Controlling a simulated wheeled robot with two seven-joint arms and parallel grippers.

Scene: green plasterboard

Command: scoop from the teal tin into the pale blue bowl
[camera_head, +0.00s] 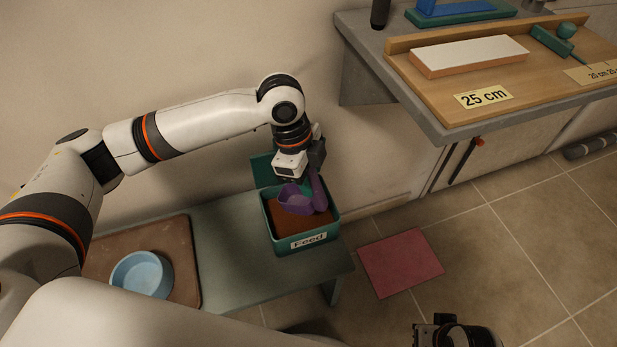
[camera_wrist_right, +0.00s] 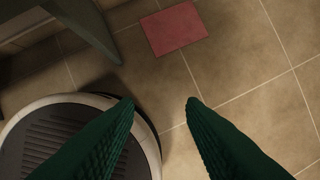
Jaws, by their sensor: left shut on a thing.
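The teal tin (camera_head: 277,247), labelled "Feed", stands open on the low green bench and holds brown feed (camera_head: 290,222). My left gripper (camera_head: 296,178) is above the tin, shut on a purple scoop (camera_head: 296,203). The scoop's bowl is in the tin's mouth, at or just above the feed; I cannot tell whether it touches or holds any. The pale blue bowl (camera_head: 141,275) stands on a brown mat at the bench's left; its inside looks empty. My right gripper shows in the right wrist view (camera_wrist_right: 162,103) with its green fingers apart and nothing between them, above the floor.
The brown mat (camera_head: 185,262) and green bench (camera_head: 228,232) are low by the wall. A pink square (camera_head: 400,262) lies on the tiled floor. A grey counter (camera_head: 365,55) with a wooden board (camera_head: 440,85) juts out at the upper right. Bare bench lies between tin and mat.

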